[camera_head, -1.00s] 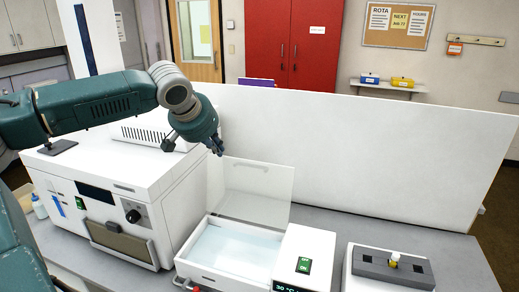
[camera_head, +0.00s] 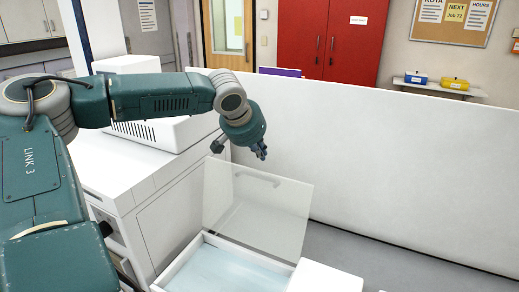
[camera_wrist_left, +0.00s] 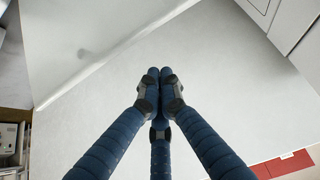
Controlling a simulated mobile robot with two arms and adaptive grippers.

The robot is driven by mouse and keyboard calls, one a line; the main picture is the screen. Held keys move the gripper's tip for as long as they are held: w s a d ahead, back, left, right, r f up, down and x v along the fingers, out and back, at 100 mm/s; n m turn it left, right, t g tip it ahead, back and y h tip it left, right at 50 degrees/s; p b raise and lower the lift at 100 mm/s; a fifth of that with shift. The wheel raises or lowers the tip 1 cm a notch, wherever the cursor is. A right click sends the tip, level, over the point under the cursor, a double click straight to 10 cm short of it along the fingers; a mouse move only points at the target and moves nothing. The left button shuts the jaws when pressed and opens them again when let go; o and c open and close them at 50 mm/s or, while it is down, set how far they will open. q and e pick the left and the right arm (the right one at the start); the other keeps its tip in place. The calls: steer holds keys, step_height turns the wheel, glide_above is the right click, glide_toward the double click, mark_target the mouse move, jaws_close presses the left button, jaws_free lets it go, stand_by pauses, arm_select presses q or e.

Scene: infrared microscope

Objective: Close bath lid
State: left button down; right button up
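The water bath (camera_head: 182,272) is a white open box with pale blue water, at the bottom middle of the head view. Its clear lid (camera_head: 258,215) stands raised, tilted back along the bath's far side, with a handle (camera_head: 257,178) near its upper edge. My left gripper (camera_head: 262,153) appears just above the lid's top edge and handle in the head view; the depth gap is unclear. In the left wrist view its blue fingers (camera_wrist_left: 160,78) meet at their tips with nothing between them. I cannot clearly pick out the lid there. My right gripper is not visible.
A large white instrument (camera_head: 170,205) stands left of the bath, close below my left arm. A white partition panel (camera_head: 390,165) runs behind the lid. Grey bench top (camera_head: 385,262) is clear at the right. A red cabinet (camera_head: 335,40) stands far behind.

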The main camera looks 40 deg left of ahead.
arm_select(q)
step_height(320, 180, down, 5)
steer(key=p, duration=0.2)
steer(key=shift+p, duration=0.4)
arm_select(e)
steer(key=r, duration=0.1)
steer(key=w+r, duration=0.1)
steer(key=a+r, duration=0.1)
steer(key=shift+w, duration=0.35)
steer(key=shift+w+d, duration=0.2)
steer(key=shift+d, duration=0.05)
